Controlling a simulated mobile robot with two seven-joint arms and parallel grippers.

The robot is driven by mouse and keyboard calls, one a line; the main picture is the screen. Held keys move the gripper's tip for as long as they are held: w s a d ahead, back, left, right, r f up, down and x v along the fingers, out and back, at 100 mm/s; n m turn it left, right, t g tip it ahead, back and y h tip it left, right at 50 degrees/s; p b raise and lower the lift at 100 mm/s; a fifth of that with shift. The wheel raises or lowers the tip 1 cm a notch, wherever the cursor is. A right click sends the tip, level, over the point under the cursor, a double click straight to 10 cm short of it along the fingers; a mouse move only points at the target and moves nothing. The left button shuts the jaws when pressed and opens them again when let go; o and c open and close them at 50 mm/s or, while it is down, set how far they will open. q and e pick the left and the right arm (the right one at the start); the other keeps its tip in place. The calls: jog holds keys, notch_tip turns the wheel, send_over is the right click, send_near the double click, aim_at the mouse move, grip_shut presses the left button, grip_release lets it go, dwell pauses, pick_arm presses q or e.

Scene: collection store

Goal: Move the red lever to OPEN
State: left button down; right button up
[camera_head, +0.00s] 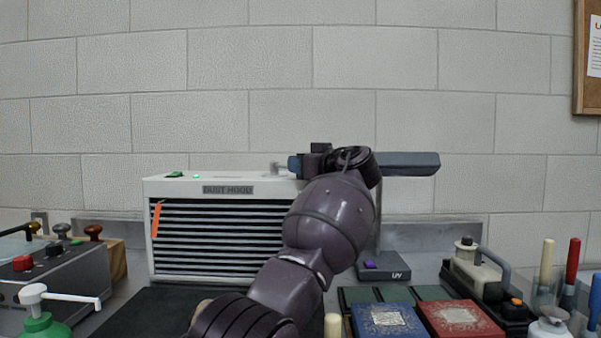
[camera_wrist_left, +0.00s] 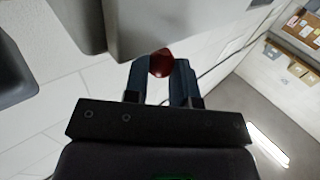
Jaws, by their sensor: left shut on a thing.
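The red knob of the lever (camera_wrist_left: 160,62) shows in the left wrist view, between the two dark blue fingers of my left gripper (camera_wrist_left: 160,76). The gripper is shut on it. In the head view my left gripper (camera_head: 295,164) is at the top right of the white dust hood (camera_head: 165,190), seen from behind my arm. There the red knob is hidden by the gripper and wrist. A small grey metal part (camera_head: 279,169) stands on the hood just left of the fingers. No OPEN marking is readable. My right gripper is out of view.
A grey UV lamp head (camera_head: 410,163) on its stand (camera_head: 388,270) is close right of my wrist. Blue (camera_head: 390,320) and red (camera_head: 460,318) boxes lie in front. A grey control box (camera_head: 60,275) is at left, a black-and-cream device (camera_head: 480,275) at right.

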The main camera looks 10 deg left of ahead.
pick_arm(q)
jog(key=shift+w+d+f+g+y+b, duration=0.2)
jog(key=shift+w+f+g+y+b, duration=0.15)
jog(key=shift+b, duration=0.2)
jog(key=shift+r+n, duration=0.1)
jog(key=shift+n, duration=0.3)
jog(key=shift+r, duration=0.1)
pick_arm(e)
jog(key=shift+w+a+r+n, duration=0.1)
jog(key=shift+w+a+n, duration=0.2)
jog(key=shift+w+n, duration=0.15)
pick_arm(q)
jog(key=shift+d, duration=0.1)
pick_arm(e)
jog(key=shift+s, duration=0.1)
pick_arm(q)
jog(key=c, duration=0.9)
grip_release()
jog(key=shift+c, duration=0.2)
jog(key=shift+r, duration=0.1)
